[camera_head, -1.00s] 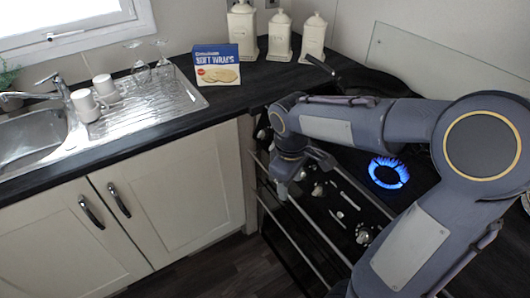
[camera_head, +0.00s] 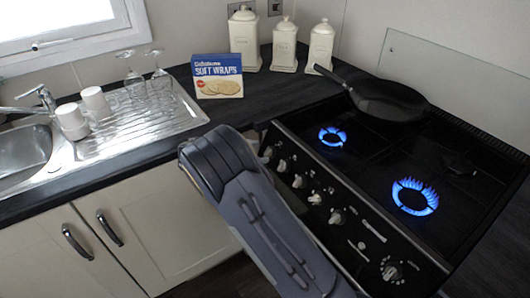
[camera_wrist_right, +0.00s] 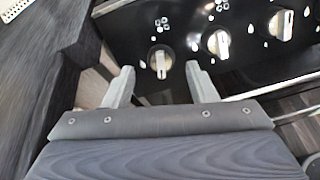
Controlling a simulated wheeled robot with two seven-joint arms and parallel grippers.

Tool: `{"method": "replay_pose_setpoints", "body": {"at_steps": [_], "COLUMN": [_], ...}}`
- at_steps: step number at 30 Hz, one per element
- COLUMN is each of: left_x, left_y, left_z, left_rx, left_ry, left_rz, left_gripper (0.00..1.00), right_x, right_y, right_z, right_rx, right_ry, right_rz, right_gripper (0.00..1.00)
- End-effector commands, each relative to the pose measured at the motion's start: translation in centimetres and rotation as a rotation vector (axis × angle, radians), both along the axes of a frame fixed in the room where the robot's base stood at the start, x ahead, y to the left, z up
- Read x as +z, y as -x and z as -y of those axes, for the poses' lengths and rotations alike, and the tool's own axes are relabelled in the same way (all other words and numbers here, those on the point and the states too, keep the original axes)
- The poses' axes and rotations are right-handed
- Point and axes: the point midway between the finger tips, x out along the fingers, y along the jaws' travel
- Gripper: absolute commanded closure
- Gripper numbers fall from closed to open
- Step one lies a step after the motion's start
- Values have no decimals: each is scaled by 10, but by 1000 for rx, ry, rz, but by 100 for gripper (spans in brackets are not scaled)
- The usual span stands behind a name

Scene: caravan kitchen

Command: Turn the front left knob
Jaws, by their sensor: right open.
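The stove's row of knobs runs along its front panel (camera_head: 350,228). The leftmost knob (camera_head: 265,152) is at the panel's left end in the head view. In the right wrist view this knob (camera_wrist_right: 160,63) has a pale raised grip standing about upright. My right gripper (camera_wrist_right: 160,72) is open and empty, with its two fingers apart on either side of this knob in the picture. I cannot tell whether they reach or touch it. My left gripper is not in view.
Two burners (camera_head: 331,136) (camera_head: 414,197) are lit with blue flames. A black pan (camera_head: 390,98) stands at the stove's back left. The counter to the left holds a wraps box (camera_head: 217,76), canisters (camera_head: 284,45) and a sink with a draining board (camera_head: 140,110).

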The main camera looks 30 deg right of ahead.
Motion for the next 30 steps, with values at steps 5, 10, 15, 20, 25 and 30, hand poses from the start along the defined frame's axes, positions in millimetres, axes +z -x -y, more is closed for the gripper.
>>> {"method": "replay_pose_setpoints", "body": {"at_steps": [5,10,15,20,25,30], "left_x": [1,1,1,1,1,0], "left_y": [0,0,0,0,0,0], "left_z": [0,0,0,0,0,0], "left_rx": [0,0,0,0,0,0], "left_ry": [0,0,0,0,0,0], "left_rz": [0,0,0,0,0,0], "left_gripper": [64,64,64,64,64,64], "right_x": [-10,-14,-14,-14,-14,-14], "right_y": [-1,-1,-2,-2,-2,-2], "right_z": [24,33,34,34,34,34], "right_rx": [-3,-2,-1,-1,-1,-2], "right_ry": [-1,-1,-2,-2,-2,-3], "right_rz": [0,-1,1,1,1,2], "right_gripper": [48,48,48,59,81,91]}}
